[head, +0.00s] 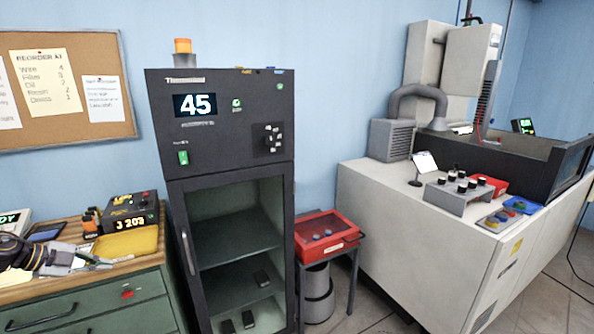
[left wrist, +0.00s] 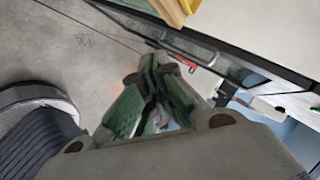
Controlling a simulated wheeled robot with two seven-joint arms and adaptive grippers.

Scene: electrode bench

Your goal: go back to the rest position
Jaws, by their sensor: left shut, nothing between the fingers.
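My left gripper (head: 98,262) is at the lower left of the head view, over the wooden top of the green drawer bench (head: 90,301). It is in front of the yellow tray (head: 128,241); I cannot tell whether it touches anything. In the left wrist view the same gripper (left wrist: 152,68) has its green-padded fingers together, with nothing between them. My right gripper is in neither view.
A dark cabinet (head: 232,158) reading 45 stands right of the bench, with dark blocks inside. A red-lidded case (head: 325,234) sits on a small stand. A white machine (head: 420,228) fills the right. A black box (head: 127,211) stands behind the tray.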

